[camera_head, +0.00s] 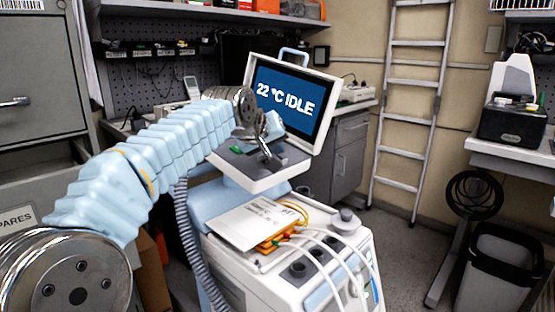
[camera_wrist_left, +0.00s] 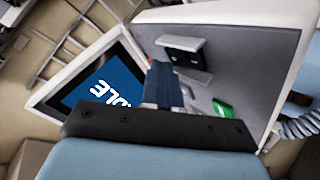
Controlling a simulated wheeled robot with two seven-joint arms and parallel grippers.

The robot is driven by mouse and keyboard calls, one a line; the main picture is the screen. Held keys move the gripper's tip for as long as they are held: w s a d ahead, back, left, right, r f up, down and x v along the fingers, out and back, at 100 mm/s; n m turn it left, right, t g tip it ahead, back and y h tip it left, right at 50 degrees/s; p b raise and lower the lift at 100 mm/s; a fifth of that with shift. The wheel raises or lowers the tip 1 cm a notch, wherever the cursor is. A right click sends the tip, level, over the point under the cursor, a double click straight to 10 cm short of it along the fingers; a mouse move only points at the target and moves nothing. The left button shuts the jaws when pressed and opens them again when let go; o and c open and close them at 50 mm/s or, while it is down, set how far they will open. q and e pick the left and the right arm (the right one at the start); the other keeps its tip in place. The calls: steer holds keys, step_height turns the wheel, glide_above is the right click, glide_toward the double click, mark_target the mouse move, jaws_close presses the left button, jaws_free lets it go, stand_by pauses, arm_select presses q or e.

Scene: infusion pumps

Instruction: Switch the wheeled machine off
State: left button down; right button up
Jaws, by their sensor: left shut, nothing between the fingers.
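The wheeled machine (camera_head: 350,262) is a white and pale-blue cart in the middle of the head view. Its tilted screen (camera_head: 287,101) reads "22 °C IDLE"; part of the screen also shows in the left wrist view (camera_wrist_left: 108,88). Below the screen is a grey panel with a white rim (camera_head: 252,182). In the left wrist view the panel carries a dark raised part with a light bar (camera_wrist_left: 182,50) and a small green piece (camera_wrist_left: 222,108). My left gripper (camera_head: 270,127) is shut and empty above this panel, its fingers (camera_wrist_left: 160,80) pointing at it. Whether they touch it is unclear.
White papers (camera_head: 250,222), yellow and white tubes and knobs lie on the machine's lower top. A grey ribbed hose (camera_head: 188,240) hangs at its left. A ladder (camera_head: 408,95) leans on the back wall.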

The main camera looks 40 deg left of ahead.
arm_select(q)
steer(key=shift+f+b, duration=0.3)
stand_by(0.5)
steer(key=shift+r, duration=0.1)
steer(key=shift+d+r+p, duration=0.1)
steer(key=shift+r+p, duration=0.6)
steer(key=r, duration=0.1)
steer(key=p, duration=0.1)
steer(key=r+p, duration=0.1)
steer(key=shift+s+d+r, duration=0.2)
steer(key=shift+s+r, duration=0.05)
steer(key=shift+r, duration=0.3)
steer(key=shift+s+d+r, duration=0.15)
steer(key=shift+d+r, duration=0.1)
steer(key=shift+r, duration=0.6)
